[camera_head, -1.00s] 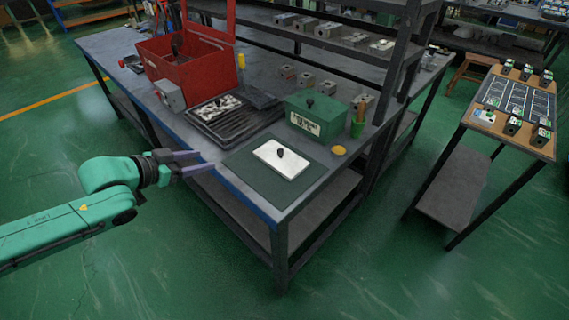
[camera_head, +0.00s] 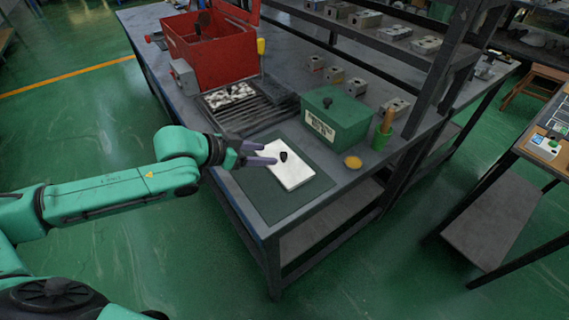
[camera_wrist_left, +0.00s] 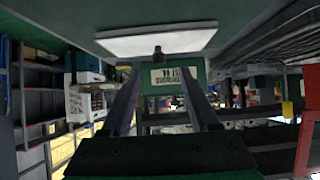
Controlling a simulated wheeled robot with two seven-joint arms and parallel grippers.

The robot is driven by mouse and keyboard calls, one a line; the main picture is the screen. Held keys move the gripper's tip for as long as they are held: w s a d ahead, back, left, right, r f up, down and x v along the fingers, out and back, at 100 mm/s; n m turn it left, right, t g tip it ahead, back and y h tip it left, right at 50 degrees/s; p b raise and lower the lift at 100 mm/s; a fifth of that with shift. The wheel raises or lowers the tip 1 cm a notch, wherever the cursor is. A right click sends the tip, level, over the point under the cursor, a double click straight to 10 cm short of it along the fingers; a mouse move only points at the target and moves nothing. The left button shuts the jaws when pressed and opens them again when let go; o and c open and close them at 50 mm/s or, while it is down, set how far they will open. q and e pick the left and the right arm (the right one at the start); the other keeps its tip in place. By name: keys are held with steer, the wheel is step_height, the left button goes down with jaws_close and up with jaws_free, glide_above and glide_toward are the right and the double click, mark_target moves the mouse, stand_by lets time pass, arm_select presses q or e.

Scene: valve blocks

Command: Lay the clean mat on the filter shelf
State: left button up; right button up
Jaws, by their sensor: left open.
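The clean mat (camera_head: 292,172) is a flat white slab with a small black knob (camera_head: 283,156) on top. It lies on a dark green pad (camera_head: 268,205) at the near corner of the workbench. My left gripper (camera_head: 270,154) is open and empty, its fingers pointing toward the knob from the left, just short of it. In the left wrist view the white mat (camera_wrist_left: 155,41) and its knob (camera_wrist_left: 158,53) show upside down, ahead of the open fingers (camera_wrist_left: 161,72). My right gripper is out of view. I cannot tell which part is the filter shelf.
A red open box (camera_head: 210,55) stands at the back left, with a dark slatted tray (camera_head: 252,117) holding white lumps before it. A green labelled box (camera_head: 338,117), a green cup (camera_head: 381,138) and a yellow disc (camera_head: 353,162) stand close behind and right of the pad.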

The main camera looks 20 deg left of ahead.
mark_target(281, 155)
arm_select(q)
steer(key=x, duration=0.8)
steer(key=shift+w+d, duration=0.1)
jaws_close()
